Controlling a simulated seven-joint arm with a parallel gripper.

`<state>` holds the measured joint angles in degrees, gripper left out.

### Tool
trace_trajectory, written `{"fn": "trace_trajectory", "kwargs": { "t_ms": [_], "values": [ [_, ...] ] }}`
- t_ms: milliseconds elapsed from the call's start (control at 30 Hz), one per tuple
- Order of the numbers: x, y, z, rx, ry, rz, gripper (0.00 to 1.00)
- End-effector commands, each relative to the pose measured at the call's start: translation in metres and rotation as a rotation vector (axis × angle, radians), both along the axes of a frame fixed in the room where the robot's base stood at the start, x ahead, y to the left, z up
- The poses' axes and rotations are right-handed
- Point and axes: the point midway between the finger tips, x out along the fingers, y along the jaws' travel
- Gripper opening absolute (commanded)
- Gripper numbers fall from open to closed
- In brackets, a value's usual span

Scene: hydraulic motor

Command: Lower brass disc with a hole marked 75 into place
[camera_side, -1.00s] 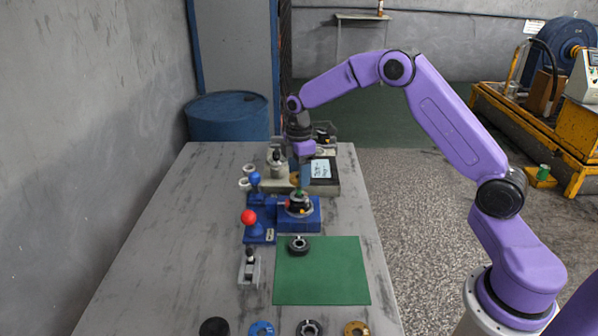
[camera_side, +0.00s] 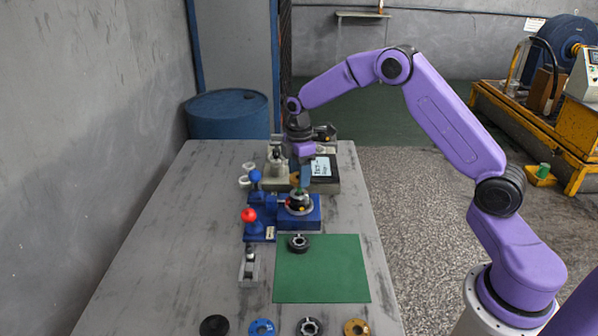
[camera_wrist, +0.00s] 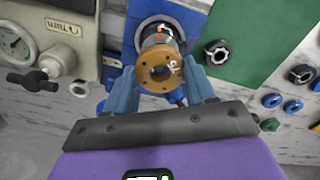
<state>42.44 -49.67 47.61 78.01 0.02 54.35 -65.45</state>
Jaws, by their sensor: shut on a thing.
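My gripper (camera_wrist: 160,76) is shut on a brass disc (camera_wrist: 147,76) with a centre hole and smaller holes around it. White marking shows on its face, too small to read surely. In the side view the disc (camera_side: 295,179) is a small brown patch by my blue fingers (camera_side: 305,175). It is just above the motor stack (camera_side: 299,202) on a blue base (camera_side: 313,216). In the wrist view the disc covers much of the stack, and I cannot tell if they touch.
Red (camera_side: 249,215) and blue (camera_side: 255,176) ball-topped levers stand left of the stack. A test unit (camera_side: 324,186) is just behind it. A green mat (camera_side: 330,275) with a black ring (camera_side: 298,243) lies in front. Several discs, including another brass one (camera_side: 356,328), line the near edge.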

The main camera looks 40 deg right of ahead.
Motion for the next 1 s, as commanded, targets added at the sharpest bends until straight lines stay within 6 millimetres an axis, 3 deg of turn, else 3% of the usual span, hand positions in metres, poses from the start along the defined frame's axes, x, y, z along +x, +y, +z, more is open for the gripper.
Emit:
{"fn": "trace_trajectory", "kwargs": {
  "t_ms": [367,1000],
  "values": [
    [0.000,0.000,0.000,0.000,-0.001,0.000,0.15],
    [0.000,0.000,-0.019,0.000,-0.001,0.000,0.15]
  ]
}}
